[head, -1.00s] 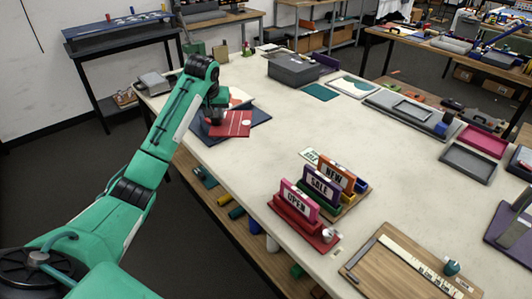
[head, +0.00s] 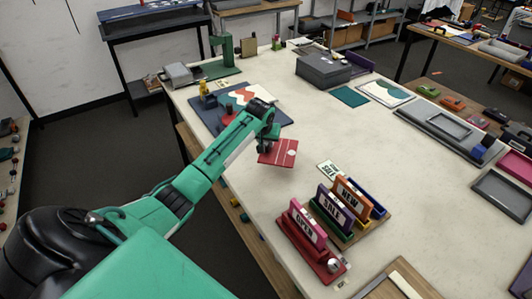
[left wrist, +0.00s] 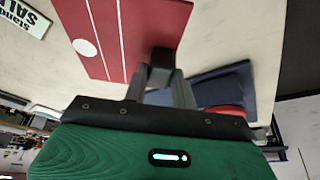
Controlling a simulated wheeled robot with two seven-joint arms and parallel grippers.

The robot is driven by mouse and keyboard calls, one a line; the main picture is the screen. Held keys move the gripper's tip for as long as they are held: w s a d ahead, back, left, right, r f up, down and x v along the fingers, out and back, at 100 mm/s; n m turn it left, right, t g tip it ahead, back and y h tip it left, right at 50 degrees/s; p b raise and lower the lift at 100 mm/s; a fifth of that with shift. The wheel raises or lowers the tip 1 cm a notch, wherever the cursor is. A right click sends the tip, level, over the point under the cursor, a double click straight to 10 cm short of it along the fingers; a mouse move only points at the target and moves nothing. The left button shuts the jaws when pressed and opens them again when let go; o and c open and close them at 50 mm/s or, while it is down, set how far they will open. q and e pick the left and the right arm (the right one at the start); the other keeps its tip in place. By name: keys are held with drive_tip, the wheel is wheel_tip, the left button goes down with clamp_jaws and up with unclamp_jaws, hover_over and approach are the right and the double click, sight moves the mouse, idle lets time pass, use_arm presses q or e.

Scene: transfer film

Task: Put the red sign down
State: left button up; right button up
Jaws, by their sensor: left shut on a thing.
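The red sign (head: 284,153) is a flat red plate with thin white lines and a white round spot. My left gripper (head: 268,140) is shut on its edge and holds it over the pale table, between the blue mat (head: 205,119) and the sign stands. In the left wrist view the red sign (left wrist: 125,30) reaches up from the grey fingers (left wrist: 163,70). Its height above the table is hard to tell. My right gripper is not in view.
An OPEN sign (head: 306,225), a SALE sign (head: 333,208) and a NEW sign (head: 351,193) stand upright in coloured holders at the front. A small SALE card (head: 328,170) lies behind them. A grey box (head: 324,68) stands at the back. The table's middle (head: 370,135) is clear.

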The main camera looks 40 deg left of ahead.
sight(265, 156)
use_arm(q)
wheel_tip(265, 156, down, 2)
drive_tip(key=shift+f, duration=0.15)
drive_tip(key=shift+s+f, duration=0.1)
drive_tip(key=shift+f, duration=0.2)
wheel_tip(265, 156, down, 4)
drive_tip(key=shift+r+p, duration=0.25)
drive_tip(key=shift+p, duration=0.45)
drive_tip(key=shift+f, duration=0.35)
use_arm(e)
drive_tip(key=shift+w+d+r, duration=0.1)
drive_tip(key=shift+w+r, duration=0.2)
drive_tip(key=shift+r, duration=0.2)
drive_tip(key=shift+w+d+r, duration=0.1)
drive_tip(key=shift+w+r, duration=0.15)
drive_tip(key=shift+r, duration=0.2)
use_arm(q)
drive_tip(key=o, duration=1)
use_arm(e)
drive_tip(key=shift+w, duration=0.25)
